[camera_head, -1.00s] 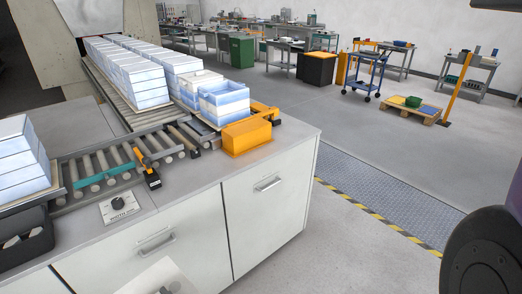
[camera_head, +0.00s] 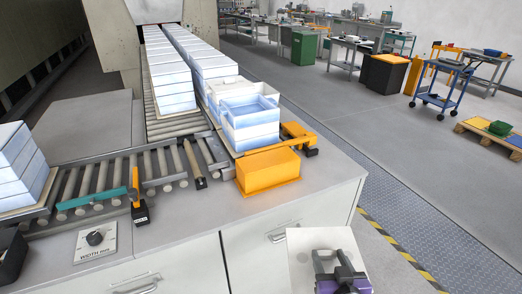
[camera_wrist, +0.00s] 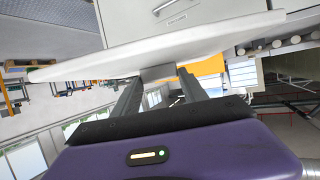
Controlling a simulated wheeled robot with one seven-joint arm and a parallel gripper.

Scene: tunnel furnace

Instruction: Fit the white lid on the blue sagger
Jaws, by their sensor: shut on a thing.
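My gripper (camera_head: 338,268) is low in the head view, shut on the white lid (camera_head: 305,243), a flat pale plate. In the wrist view the lid (camera_wrist: 215,42) spans the picture across the fingertips (camera_wrist: 158,76) and hides much beyond.
An orange block (camera_head: 268,172) stands just in front of the sagger, with an orange bracket (camera_head: 298,133) at its right. White-blue boxes (camera_head: 172,80) line the roller conveyor behind. A box stack (camera_head: 18,165) stands at left. The counter right of the orange block is bare.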

